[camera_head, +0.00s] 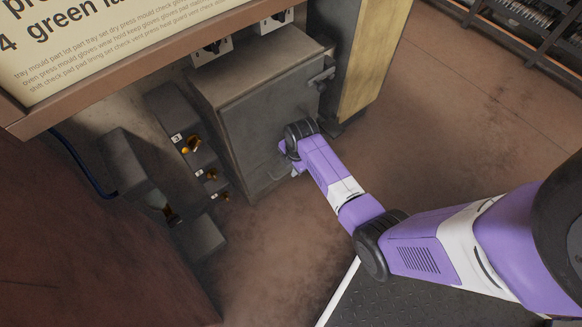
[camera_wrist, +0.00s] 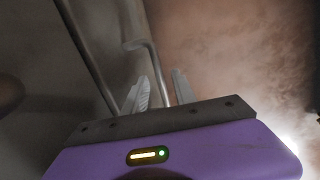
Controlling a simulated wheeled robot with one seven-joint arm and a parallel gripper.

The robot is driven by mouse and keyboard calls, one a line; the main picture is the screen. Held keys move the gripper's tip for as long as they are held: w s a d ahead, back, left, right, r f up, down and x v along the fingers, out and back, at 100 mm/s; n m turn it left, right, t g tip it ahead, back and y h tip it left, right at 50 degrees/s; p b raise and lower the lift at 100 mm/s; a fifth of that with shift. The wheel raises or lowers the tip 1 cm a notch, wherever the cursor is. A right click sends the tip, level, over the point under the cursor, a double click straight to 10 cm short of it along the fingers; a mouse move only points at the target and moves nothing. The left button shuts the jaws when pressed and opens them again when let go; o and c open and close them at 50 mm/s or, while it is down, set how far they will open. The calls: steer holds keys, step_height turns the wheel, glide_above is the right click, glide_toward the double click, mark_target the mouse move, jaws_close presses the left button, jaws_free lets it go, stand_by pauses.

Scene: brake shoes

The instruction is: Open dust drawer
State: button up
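The grey metal cabinet (camera_head: 250,120) stands under the sign, and its front faces my arm. I cannot make out for certain which part of it is the dust drawer. My gripper (camera_head: 296,172) is low at the cabinet's front and is mostly hidden by my wrist. In the wrist view my gripper (camera_wrist: 161,92) has two pale fingers standing apart. A bent metal bar handle (camera_wrist: 154,60) runs between them; contact with either finger is not clear. A second, longer bar (camera_wrist: 88,55) lies to the left along the dark grey panel (camera_wrist: 40,60).
A latch (camera_head: 322,76) sticks out at the cabinet's upper right. A wooden post (camera_head: 372,60) stands at its right. Dark boxes with amber parts (camera_head: 190,145) are at its left. Open brown floor (camera_head: 470,110) lies to the right.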

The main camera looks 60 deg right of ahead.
jaws_close()
stand_by(1.4)
